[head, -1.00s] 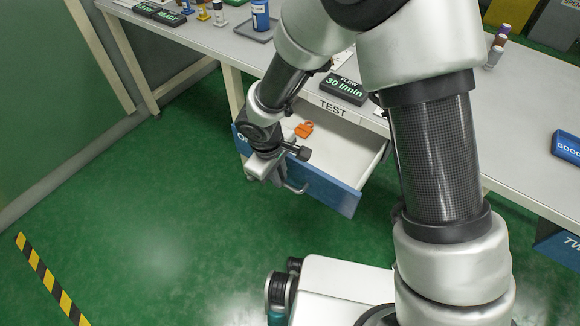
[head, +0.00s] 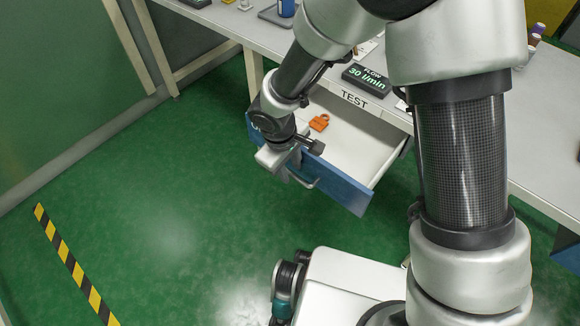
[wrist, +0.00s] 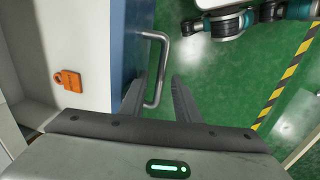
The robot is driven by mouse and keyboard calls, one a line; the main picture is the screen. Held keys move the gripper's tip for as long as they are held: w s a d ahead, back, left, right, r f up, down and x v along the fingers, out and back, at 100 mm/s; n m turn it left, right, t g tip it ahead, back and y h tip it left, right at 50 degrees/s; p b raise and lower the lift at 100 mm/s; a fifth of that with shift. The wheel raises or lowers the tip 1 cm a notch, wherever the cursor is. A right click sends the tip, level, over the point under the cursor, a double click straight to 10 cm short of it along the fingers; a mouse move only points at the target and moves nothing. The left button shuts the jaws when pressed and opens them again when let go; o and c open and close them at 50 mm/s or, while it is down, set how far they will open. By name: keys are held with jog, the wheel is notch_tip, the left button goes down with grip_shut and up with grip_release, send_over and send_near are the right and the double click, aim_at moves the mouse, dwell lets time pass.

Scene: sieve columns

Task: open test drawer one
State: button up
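The test drawer, with a blue front (head: 345,188) and a white inside (head: 352,150), stands pulled out below the table edge labelled TEST. Its silver bar handle (head: 304,181) is on the blue front and also shows in the wrist view (wrist: 163,65). My gripper (wrist: 160,92) is at the handle; its dark fingers stand apart, with the handle's lower end between them. The right finger shows a gap to the bar; contact with the left finger cannot be told. In the head view, my wrist hides most of the fingers.
An orange padlock-shaped object (head: 319,122) lies inside the drawer. Green floor (head: 170,210) is clear to the left, with a yellow-black stripe (head: 72,262).

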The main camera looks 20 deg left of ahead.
jog(key=s+r+p, duration=0.1)
jog(key=r+p, duration=0.1)
jog(key=r, duration=0.6)
jog(key=s+a+r+p, duration=0.1)
jog(key=s+r+p, duration=0.1)
jog(key=r, duration=0.7)
jog(key=shift+p, duration=0.7)
jog(key=shift+a, duration=0.1)
jog(key=w+d+r+m+t, duration=0.1)
jog(key=w+d+r+m, duration=0.2)
jog(key=d+r, duration=0.6)
jog(key=s+d+r+m+t, duration=0.1)
jog(key=s+d+r+m, duration=0.35)
jog(key=d, duration=0.55)
jog(key=s+d+r+m+t, duration=0.2)
jog(key=s+d+r+m, duration=0.3)
jog(key=d, duration=0.5)
notch_tip(320, 180, up, 20)
jog(key=m+p, duration=0.1)
jog(key=p, duration=1.8)
jog(key=shift+w+d+y, duration=0.3)
jog(key=shift+w+y, duration=0.1)
